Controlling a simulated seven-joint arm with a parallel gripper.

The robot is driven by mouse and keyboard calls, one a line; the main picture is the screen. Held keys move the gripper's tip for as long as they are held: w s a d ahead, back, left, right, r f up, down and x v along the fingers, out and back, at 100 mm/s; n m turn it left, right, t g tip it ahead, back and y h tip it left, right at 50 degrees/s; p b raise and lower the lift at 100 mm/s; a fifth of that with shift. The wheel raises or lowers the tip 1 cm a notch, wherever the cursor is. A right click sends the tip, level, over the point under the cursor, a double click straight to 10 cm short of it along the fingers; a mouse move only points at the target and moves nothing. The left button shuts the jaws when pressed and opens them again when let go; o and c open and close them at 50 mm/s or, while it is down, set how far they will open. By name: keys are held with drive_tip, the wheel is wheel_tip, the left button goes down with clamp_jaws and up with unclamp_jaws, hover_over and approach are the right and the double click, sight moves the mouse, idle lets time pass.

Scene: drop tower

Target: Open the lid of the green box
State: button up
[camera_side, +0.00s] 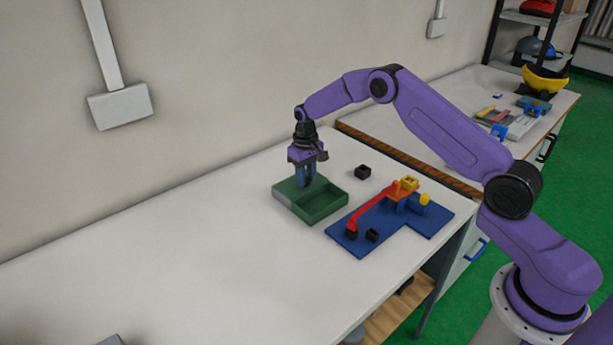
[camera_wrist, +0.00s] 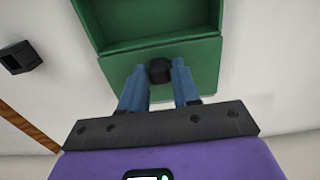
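The green box (camera_side: 324,207) stands on the white table. Its right part is an open, empty-looking compartment, and it also shows at the top of the wrist view (camera_wrist: 150,42). A flat green lid (camera_wrist: 205,57) covers the part nearest my gripper in the wrist view. A black knob (camera_wrist: 159,70) stands on this lid. My gripper (camera_side: 306,184) points down over the box's left part. In the wrist view its blue fingers (camera_wrist: 160,78) are on both sides of the knob and appear to touch it.
A hollow black block (camera_side: 363,172) lies behind the box and shows in the wrist view (camera_wrist: 20,57). A blue base (camera_side: 350,241) with a red lever (camera_side: 371,207), orange and yellow parts and black blocks stands close to the right.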

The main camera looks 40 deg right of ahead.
drive_tip(key=shift+o, duration=0.9)
wheel_tip(320, 180, up, 18)
drive_tip(key=shift+f, duration=0.25)
